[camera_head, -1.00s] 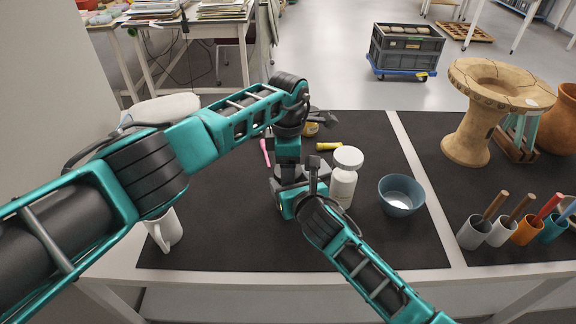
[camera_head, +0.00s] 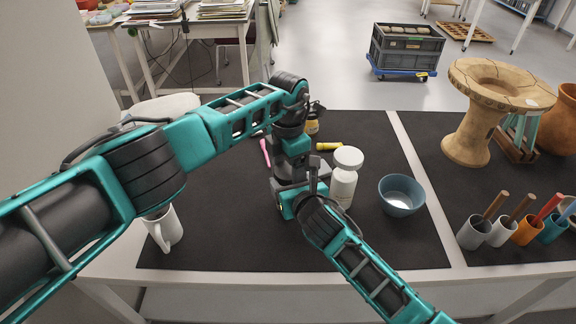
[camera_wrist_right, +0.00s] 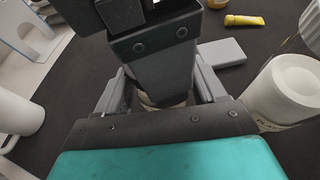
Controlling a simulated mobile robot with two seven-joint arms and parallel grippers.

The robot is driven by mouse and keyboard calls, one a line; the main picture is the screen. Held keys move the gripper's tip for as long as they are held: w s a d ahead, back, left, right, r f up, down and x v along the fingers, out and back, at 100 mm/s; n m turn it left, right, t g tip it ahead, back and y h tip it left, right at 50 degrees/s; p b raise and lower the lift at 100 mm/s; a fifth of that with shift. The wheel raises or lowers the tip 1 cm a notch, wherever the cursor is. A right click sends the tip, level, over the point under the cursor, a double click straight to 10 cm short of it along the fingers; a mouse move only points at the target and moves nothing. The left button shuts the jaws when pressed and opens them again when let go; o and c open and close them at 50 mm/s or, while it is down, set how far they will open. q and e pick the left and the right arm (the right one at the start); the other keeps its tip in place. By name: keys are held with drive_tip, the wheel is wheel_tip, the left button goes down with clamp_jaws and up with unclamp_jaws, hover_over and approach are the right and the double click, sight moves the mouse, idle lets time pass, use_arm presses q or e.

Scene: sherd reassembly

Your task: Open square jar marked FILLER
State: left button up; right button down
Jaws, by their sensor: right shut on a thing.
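My right gripper (camera_wrist_right: 160,98) is shut on a pale, beige-white thing (camera_wrist_right: 158,101), probably the square jar. Only a sliver of it shows between the fingers, and I can read no mark on it. My left gripper's dark body hangs directly over it in the right wrist view and hides its top. The left fingertips are hidden, so I cannot tell whether they are open or touch the lid. In the head view both grippers meet at the middle of the dark mat, and the arms cover the held thing.
A white round jar (camera_head: 343,180) stands close to the right of my grippers. A blue bowl (camera_head: 401,195) is further right, a white mug (camera_head: 164,229) at left. A yellow tube (camera_head: 328,146) and a pink tool (camera_head: 265,152) lie behind. The front of the mat (camera_head: 240,250) is clear.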

use_arm(q)
drive_tip(key=shift+o, duration=1.1)
